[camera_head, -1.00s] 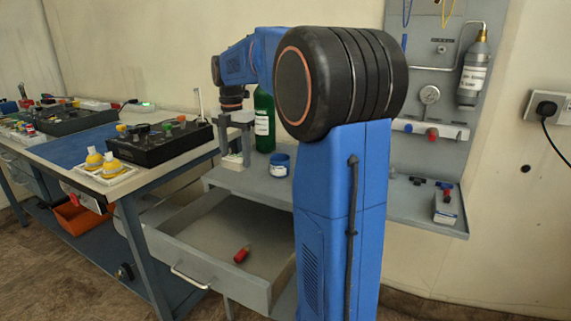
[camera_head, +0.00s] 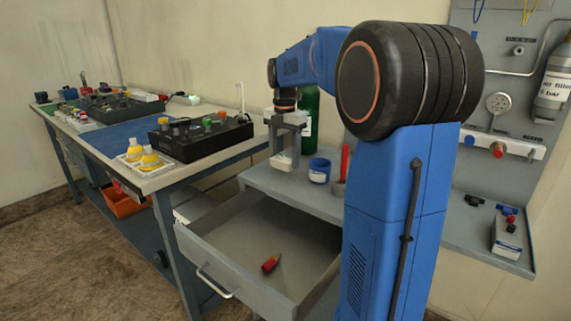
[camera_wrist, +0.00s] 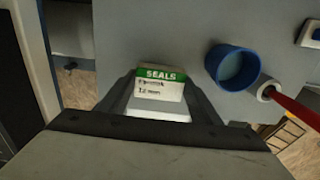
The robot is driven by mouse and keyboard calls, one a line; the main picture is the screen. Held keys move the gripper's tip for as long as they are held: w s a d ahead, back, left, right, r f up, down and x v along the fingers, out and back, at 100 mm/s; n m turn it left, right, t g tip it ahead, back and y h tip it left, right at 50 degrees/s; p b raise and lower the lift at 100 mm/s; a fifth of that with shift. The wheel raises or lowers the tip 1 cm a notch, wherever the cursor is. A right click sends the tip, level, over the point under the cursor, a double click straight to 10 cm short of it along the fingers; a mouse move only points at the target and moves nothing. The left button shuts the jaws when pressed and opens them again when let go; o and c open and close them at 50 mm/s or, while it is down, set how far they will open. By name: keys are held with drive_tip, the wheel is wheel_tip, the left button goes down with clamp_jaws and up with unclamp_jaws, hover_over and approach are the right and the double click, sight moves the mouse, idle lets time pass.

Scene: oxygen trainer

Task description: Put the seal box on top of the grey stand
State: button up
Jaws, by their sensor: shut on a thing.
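The seal box (camera_wrist: 160,84) is a small white box with a green "SEALS" label in the wrist view. My gripper (camera_wrist: 158,100) is shut on it, with a dark finger on either side. In the head view the white box (camera_head: 284,161) shows below my gripper (camera_head: 287,146), over the back left of the grey bench top with the drawer. I cannot tell whether its underside touches that top. No separate grey stand can be made out with certainty; my arm hides part of the bench.
A blue cup (camera_head: 319,171) and a grey holder with a red stick (camera_head: 345,162) stand right of the box. A green bottle (camera_head: 309,112) is behind. The open drawer (camera_head: 250,262) holds a red item. A workbench (camera_head: 160,180) with a black case stands left.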

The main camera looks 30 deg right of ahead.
sight(285, 158)
drive_tip(key=shift+f, duration=1.3)
drive_tip(key=shift+f, duration=0.15)
drive_tip(key=o, duration=1.1)
drive_tip(key=shift+c, duration=0.2)
wheel_tip(285, 158, up, 12)
